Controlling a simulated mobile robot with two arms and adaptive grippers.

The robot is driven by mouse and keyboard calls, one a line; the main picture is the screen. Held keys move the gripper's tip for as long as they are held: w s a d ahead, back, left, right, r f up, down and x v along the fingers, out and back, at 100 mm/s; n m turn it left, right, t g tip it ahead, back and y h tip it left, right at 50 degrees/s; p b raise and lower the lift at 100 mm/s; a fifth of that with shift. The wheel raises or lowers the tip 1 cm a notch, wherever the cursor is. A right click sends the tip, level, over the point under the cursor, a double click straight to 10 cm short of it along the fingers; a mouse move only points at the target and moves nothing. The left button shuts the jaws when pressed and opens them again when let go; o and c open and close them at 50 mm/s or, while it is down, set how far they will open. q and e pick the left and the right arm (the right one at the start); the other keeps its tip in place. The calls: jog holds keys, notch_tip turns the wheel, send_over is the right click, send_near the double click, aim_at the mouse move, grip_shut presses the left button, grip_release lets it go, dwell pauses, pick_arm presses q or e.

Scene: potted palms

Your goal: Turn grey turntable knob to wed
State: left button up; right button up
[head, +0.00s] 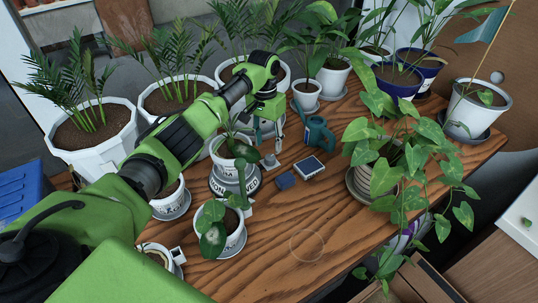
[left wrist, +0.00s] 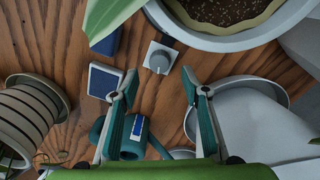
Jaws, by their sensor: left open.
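The turntable (head: 222,188) is a grey disc with day letters on its rim, standing on the wooden table under a white potted plant. "MON" faces the front, with what looks like "WED" to its right. The knob (left wrist: 160,61) is a round grey dial on a small pale box beside a large pot. The box also shows in the head view (head: 270,162). My left gripper (left wrist: 159,82) is open and empty, pointing down over the table. Its fingertips straddle the line to the knob, apparently without touching it. In the head view, my left gripper (head: 268,143) hangs just above the box. My right gripper is not visible.
A small solar panel (head: 308,167) and a blue block (head: 285,180) lie beside the knob box. A teal watering can (head: 318,133) stands close behind. A trailing plant (head: 385,165) stands to the right, and potted palms (head: 92,125) at the left. The front table middle is clear.

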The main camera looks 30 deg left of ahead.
aim_at(269, 157)
pick_arm(q)
jog(key=f, duration=0.6)
jog(key=shift+d, duration=0.2)
jog(key=c, duration=1.1)
